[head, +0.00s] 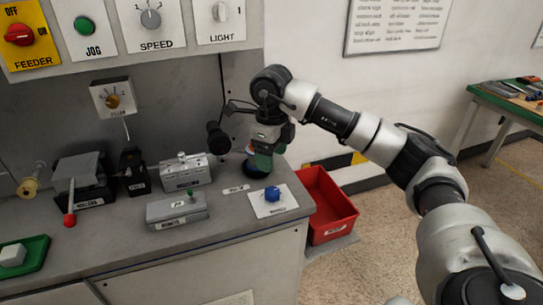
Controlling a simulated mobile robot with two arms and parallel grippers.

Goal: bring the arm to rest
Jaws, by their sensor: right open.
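My right arm (372,139) comes in from the right and reaches over the right end of the grey bench. It is white and black, and its wrist bends down near the back wall. My right gripper (263,161) points down close to the bench top, behind the white card with a blue piece. Its jaws are open, though the fingertips are small and partly hidden. A green part and a dark blue round part show at its lower end; I cannot tell whether it touches them. My left gripper is not in view.
On the grey bench (232,212) stand a grey box (176,212), a metal unit (184,173), a red-knobbed lever device (78,182) and a green tray (37,250). A blue piece (272,193) sits on a white card. A red bin (334,207) stands right of the bench. Floor on the right is clear.

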